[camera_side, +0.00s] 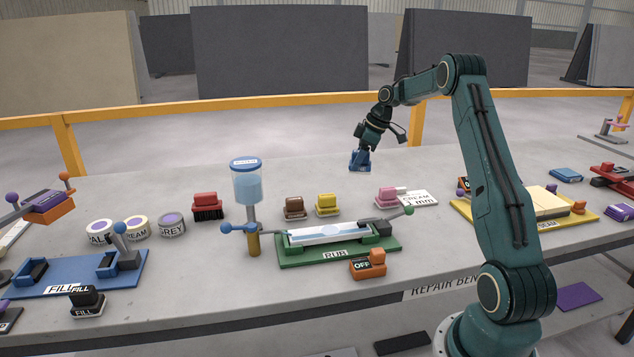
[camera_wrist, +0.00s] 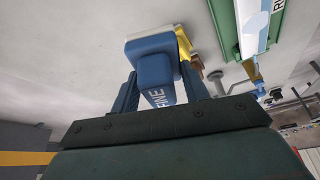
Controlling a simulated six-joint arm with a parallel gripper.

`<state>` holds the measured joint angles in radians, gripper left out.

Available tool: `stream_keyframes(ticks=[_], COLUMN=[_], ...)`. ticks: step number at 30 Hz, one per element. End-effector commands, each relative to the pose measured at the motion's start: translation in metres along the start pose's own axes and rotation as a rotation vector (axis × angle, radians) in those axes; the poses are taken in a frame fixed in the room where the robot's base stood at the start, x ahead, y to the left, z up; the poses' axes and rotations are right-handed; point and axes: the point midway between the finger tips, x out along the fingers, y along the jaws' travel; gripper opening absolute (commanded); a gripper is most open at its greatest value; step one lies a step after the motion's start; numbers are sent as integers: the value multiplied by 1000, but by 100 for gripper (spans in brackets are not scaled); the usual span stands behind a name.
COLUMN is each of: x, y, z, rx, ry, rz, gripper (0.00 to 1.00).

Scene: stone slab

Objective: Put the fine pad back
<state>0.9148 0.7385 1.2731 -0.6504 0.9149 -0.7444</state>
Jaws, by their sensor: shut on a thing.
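The fine pad (camera_side: 360,163) is a blue block at the back of the bench in the side view. My gripper (camera_side: 363,150) points down and is shut on it. In the wrist view the fine pad (camera_wrist: 158,95) sits between the two jaws, with the word FINE on its handle. The side view does not show clearly whether its underside touches the bench or is slightly above it. A brown pad (camera_side: 294,208), a yellow pad (camera_side: 327,204) and a pink pad (camera_side: 386,196) stand in a row nearer the front, apart from my gripper.
A green RUB fixture (camera_side: 300,256) holds a pale strip. A water dispenser (camera_side: 246,185) stands at its left, an orange OFF switch (camera_side: 368,265) in front. A red brush (camera_side: 207,205) is farther left. The bench around the fine pad is clear; a yellow rail (camera_side: 200,104) runs behind.

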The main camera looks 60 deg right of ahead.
Motion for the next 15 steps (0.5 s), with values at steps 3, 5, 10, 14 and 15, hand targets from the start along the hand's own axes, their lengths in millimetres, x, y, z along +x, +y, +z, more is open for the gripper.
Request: stream_keyframes(ticks=[3, 5, 10, 14, 15], x=[23, 33, 61, 75, 77], y=[-1, -1, -1, -1, 0], z=[9, 13, 25, 31, 32], rx=[2, 2, 1, 0, 0], ry=[-2, -1, -1, -1, 0], rz=[-3, -3, -2, -1, 0], gripper=[27, 27, 27, 27, 27])
